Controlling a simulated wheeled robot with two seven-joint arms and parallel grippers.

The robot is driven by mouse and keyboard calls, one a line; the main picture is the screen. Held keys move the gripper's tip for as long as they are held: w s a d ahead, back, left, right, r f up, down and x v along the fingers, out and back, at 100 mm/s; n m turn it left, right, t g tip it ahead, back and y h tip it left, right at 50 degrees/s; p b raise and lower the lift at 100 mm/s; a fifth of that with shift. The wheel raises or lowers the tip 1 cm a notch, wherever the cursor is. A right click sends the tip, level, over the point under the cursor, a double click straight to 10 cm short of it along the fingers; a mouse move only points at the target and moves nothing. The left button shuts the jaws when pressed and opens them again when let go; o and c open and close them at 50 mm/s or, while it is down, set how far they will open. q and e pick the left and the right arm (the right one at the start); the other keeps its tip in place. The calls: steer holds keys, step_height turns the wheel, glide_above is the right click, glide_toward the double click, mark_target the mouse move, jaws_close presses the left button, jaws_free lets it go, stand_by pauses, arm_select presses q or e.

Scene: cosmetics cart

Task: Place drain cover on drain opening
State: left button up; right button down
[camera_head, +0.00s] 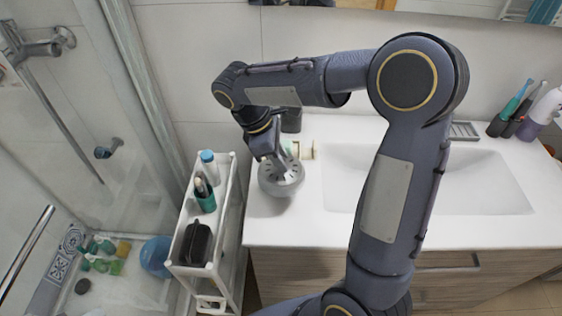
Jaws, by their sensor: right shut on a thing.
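A grey round slotted piece (281,178), which looks like the drain cover, is at the left end of the white counter. My right gripper (272,160) points down at it and is shut on it; the fingertips are partly hidden by the wrist. I cannot tell if the piece touches the counter. A dark round spot (83,286) lies on the shower floor at the lower left; I cannot tell if it is the drain opening. No drain hole shows in the sink (490,185), which my right arm partly covers. My left gripper is not in view.
A white cart (222,205) with bottles and a black case (196,243) stands left of the counter. A glass shower wall is behind it. A blue bowl (156,257) and several small bottles (101,255) are on the shower floor. Toothbrushes (515,105) stand at the right.

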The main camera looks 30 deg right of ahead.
steer(key=shift+w+d+f, duration=0.35)
steer(key=shift+w+f, duration=0.05)
steer(key=shift+f, duration=0.25)
steer(key=shift+w+d+f, duration=0.35)
steer(key=shift+w+f, duration=0.05)
steer(key=shift+f, duration=0.2)
steer(key=f, duration=0.3)
steer(key=shift+w+d+f, duration=0.1)
steer(key=shift+w+d, duration=0.1)
steer(key=shift+w, duration=0.1)
steer(key=shift+f, duration=0.35)
steer(key=shift+f, duration=0.1)
steer(key=c, duration=1.2)
jaws_free()
